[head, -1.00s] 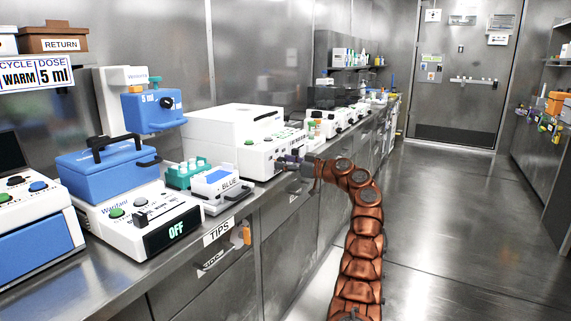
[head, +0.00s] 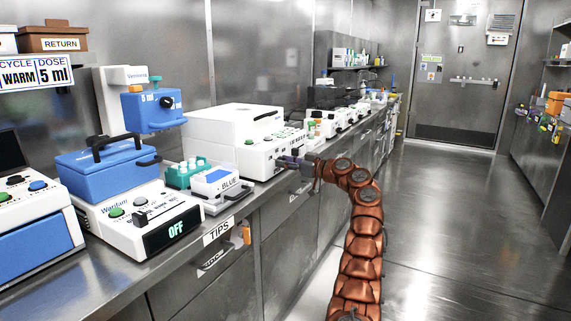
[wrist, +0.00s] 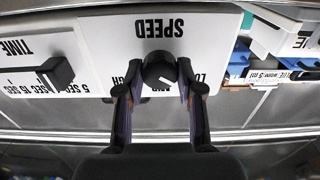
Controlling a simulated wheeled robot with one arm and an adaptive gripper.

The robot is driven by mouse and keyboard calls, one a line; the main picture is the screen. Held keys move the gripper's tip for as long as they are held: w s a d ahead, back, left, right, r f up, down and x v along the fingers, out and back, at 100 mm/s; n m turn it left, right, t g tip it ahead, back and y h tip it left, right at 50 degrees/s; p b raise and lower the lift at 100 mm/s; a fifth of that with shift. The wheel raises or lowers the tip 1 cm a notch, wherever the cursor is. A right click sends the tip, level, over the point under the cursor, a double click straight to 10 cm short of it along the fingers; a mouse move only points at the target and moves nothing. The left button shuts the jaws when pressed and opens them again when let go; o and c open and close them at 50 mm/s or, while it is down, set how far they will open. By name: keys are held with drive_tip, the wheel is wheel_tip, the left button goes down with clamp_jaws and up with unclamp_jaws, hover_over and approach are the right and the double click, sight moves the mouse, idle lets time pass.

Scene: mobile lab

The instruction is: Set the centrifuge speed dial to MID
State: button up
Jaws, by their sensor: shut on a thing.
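The white centrifuge (head: 228,128) stands on the bench with its control panel facing the aisle. In the wrist view its panel is upside down, with the word SPEED (wrist: 160,28) above a round black speed dial (wrist: 160,68). Parts of the LOW label show right of the dial and parts of the HIGH label left of it. The middle label is mostly hidden by the dial. My gripper (wrist: 160,88) is shut on the speed dial, one finger on each side. The head view also shows my gripper (head: 287,160) at the panel.
A black TIME knob (wrist: 56,72) sits left of the dial in the wrist view. The aisle floor (head: 440,240) is clear.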

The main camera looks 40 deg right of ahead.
drive_tip(key=shift+f+m+p, duration=0.1)
drive_tip(key=shift+m+p, duration=0.75)
drive_tip(key=shift+m, duration=4.75)
drive_tip(key=shift+f, duration=0.1)
drive_tip(key=o, duration=1.2)
drive_tip(key=shift+c, duration=0.2)
drive_tip(key=shift+d, duration=0.1)
drive_tip(key=v, duration=1.2)
